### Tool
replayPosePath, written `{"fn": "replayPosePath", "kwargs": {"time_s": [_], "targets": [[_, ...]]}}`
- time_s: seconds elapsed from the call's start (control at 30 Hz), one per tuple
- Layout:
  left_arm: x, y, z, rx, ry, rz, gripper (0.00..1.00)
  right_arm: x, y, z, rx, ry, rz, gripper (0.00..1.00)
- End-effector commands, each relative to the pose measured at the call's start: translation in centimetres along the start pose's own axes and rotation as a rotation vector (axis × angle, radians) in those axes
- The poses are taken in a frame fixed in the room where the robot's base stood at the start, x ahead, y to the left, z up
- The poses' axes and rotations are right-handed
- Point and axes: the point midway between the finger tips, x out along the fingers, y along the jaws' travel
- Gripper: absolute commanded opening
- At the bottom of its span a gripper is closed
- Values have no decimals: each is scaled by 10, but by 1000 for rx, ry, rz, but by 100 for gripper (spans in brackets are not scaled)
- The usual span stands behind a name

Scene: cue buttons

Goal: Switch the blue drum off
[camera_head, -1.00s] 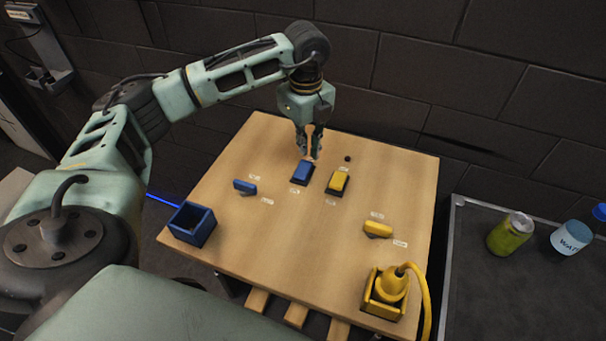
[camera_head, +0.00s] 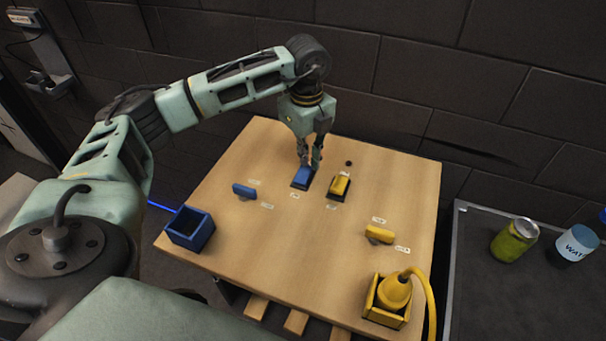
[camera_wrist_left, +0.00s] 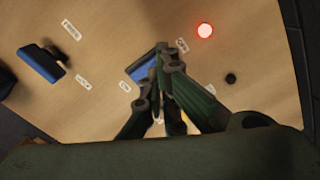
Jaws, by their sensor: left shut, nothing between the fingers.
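A blue block-shaped switch (camera_head: 301,176) sits on a dark base near the back middle of the wooden board. A second blue part, a bar-like knob (camera_head: 243,191), stands to its left between small white labels. The frames do not show which is called the drum. My left gripper (camera_head: 311,163) is shut and empty, its fingertips low at the back end of the blue switch; I cannot tell whether they touch. In the left wrist view the fingers partly hide the switch (camera_wrist_left: 138,71), and the blue knob (camera_wrist_left: 41,63) is at left. My right gripper is not in view.
A yellow switch (camera_head: 340,186) stands close right of the blue one. A yellow knob (camera_head: 379,234), blue box (camera_head: 190,230) and yellow box with a corded plug (camera_head: 388,301) are nearer. A red light (camera_wrist_left: 205,30) glows behind the blue switch; a black peg (camera_head: 348,163) is nearby.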

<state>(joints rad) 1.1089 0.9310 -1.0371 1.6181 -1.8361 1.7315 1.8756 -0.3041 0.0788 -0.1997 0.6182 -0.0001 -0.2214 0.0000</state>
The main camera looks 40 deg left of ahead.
Motion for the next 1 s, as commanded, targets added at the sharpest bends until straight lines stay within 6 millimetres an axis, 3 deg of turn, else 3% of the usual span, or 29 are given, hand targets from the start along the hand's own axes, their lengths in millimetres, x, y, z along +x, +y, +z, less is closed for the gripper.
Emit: {"fn": "replayPosePath", "kwargs": {"time_s": [1.0], "targets": [[6, 0, 0, 0, 0, 0, 0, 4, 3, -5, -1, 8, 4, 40]]}}
